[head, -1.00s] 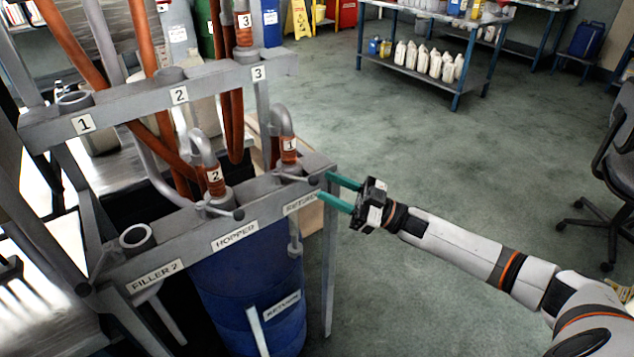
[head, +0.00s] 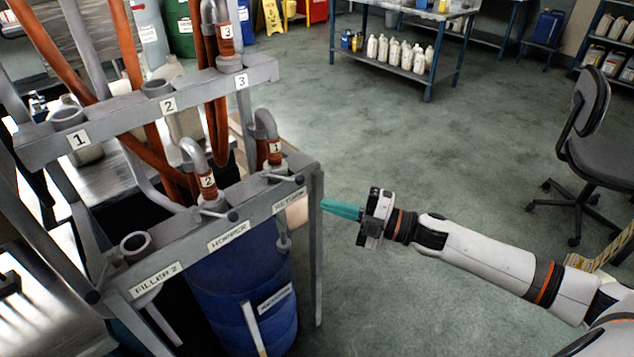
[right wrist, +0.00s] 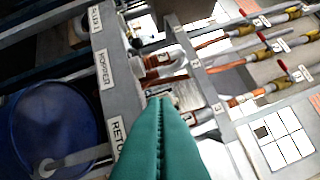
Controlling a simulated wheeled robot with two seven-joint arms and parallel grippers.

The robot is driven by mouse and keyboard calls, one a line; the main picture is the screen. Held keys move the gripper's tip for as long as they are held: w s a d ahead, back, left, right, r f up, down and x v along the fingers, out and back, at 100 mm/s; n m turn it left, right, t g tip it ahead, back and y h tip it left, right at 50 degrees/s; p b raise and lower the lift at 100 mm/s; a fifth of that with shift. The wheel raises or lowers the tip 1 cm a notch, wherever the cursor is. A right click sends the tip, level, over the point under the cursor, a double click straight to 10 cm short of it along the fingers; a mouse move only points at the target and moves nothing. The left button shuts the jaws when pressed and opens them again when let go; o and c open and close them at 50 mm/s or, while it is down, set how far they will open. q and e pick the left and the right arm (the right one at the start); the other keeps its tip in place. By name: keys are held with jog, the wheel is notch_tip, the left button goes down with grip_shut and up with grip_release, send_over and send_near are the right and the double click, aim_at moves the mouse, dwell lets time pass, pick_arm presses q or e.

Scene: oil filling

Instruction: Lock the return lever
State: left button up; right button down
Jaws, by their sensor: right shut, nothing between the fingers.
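The return lever (head: 285,178) is a short grey bar with a dark knob, at the RETURN socket on the right end of the lower rail. It points right along the rail. Hose 1 (head: 274,150), with an orange band, stands in that socket. My right gripper (head: 325,205) is shut and empty, its teal fingers pressed together. In the head view it lies just right of the rail's end post, apart from the lever knob. In the right wrist view the fingers (right wrist: 163,105) cover part of the RETURN area, and I cannot make out the lever clearly there. My left gripper is not in view.
The hopper lever (head: 220,214) and hose 2 (head: 205,180) are beside it on the lower rail (head: 185,250). A blue barrel (head: 235,290) stands below. An upper rail (head: 205,92) with numbered holders is behind. The floor to the right is open, with an office chair (head: 595,150).

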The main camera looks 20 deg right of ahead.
aim_at(302, 180)
jog(key=w+a+n+p, duration=0.1)
jog(key=w+a+p, duration=0.1)
jog(key=w+a, duration=0.2)
jog(key=w, duration=0.3)
jog(key=shift+w+h+p, duration=0.3)
jog(key=shift+w, duration=0.1)
jog(key=shift+d, duration=0.15)
jog(key=shift+w+d+f+b, duration=0.1)
jog(key=shift+w+d+b, duration=0.4)
jog(key=shift+d, duration=0.1)
jog(key=shift+r, duration=0.2)
jog(key=shift+d, duration=0.1)
